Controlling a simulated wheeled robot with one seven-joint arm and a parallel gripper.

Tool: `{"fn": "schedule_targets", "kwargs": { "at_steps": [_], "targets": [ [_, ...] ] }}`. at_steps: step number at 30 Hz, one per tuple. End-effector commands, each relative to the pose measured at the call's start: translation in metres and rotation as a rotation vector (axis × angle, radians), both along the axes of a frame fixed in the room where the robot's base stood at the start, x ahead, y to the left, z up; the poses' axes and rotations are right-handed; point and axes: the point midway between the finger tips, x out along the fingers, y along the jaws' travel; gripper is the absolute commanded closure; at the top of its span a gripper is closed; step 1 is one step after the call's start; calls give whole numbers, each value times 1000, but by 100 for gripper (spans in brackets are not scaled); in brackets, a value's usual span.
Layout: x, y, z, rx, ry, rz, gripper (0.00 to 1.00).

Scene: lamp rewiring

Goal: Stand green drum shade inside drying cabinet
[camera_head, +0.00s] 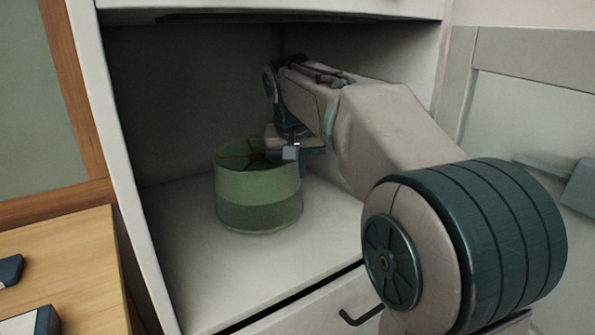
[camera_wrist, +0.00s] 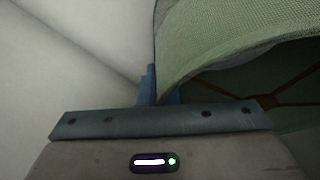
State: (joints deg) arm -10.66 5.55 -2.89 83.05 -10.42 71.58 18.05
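The green drum shade (camera_head: 258,190) stands upright inside the drying cabinet (camera_head: 170,240), and its base appears to rest on the pale cabinet floor. Its open top faces up, and thin spokes show inside the rim. My gripper (camera_head: 287,152) reaches in from the right and is at the shade's right rim. In the wrist view the fingers of my gripper (camera_wrist: 160,92) straddle the wall of the shade (camera_wrist: 215,50), close together and shut on it. The fingertips are partly hidden by the shade.
The cabinet's left side post (camera_head: 125,170) and top edge frame the opening. A drawer handle (camera_head: 360,314) sticks out below on the right. A wooden table (camera_head: 75,260) with dark objects stands at the left. Cabinet floor left of the shade is clear.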

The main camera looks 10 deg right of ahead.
Motion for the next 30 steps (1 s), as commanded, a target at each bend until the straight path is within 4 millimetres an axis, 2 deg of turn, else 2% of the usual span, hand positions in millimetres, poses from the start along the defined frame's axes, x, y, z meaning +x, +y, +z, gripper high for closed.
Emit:
{"fn": "schedule_targets", "kwargs": {
  "at_steps": [22,24,25,30],
  "targets": [
    [0,0,-12,1,-2,1,100],
    [0,0,-12,1,-1,0,80],
    [0,0,-12,1,-1,0,75],
    [0,0,-12,1,-1,0,75]
  ]
}}
